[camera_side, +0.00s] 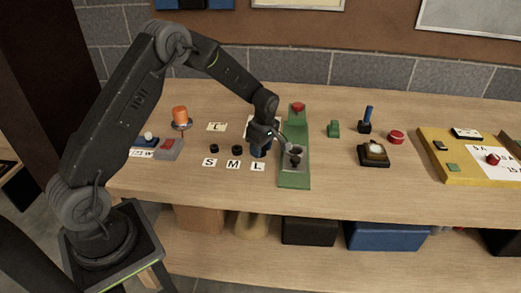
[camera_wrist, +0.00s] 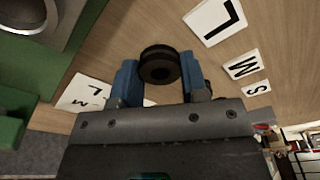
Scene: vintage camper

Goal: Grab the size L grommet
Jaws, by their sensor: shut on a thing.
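The size L grommet (camera_wrist: 158,66), a black ring with a central hole, sits between the two blue fingers of my gripper (camera_wrist: 159,80) in the wrist view. My gripper is shut on it. In the side view my gripper (camera_side: 259,150) is low over the table just above the L card (camera_side: 257,167), and it hides the grommet there. The L card also shows in the wrist view (camera_wrist: 218,20). Whether the grommet touches the table is unclear. Two other black grommets stand to the left, one by the S card (camera_side: 209,162) and one by the M card (camera_side: 233,165).
A green fixture (camera_side: 295,177) with a red top stands close to the right of my gripper. An orange object (camera_side: 180,115) on a stand and a small L card (camera_side: 216,127) are at the left.

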